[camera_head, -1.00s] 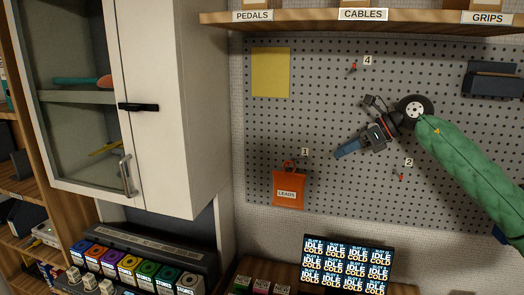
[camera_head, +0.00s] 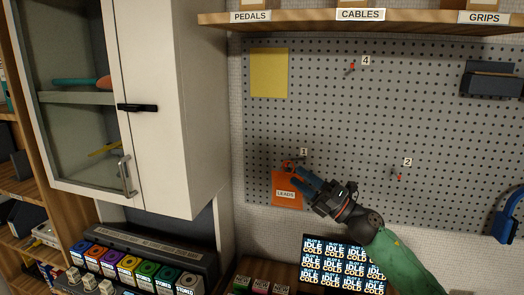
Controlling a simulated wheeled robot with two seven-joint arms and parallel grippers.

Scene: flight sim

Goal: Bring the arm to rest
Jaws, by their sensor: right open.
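My right arm, in a green sleeve, comes in from the lower right of the head view. Its gripper (camera_head: 296,174) is open, with blue fingers pointing up and left. The fingers overlap the upper right part of an orange pouch labelled LEADS (camera_head: 284,192), which hangs at the peg marked 1 on the pegboard (camera_head: 330,120). I cannot tell whether the fingers touch the pouch. My left gripper is not in view.
A wooden shelf (camera_head: 365,20) runs above the pegboard. Pegs marked 2 (camera_head: 398,177) and 4 (camera_head: 351,68) are bare. A white cabinet (camera_head: 160,100) stands left. A lit screen (camera_head: 325,262) is below, partly behind my arm. A blue curved object (camera_head: 507,217) hangs at right.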

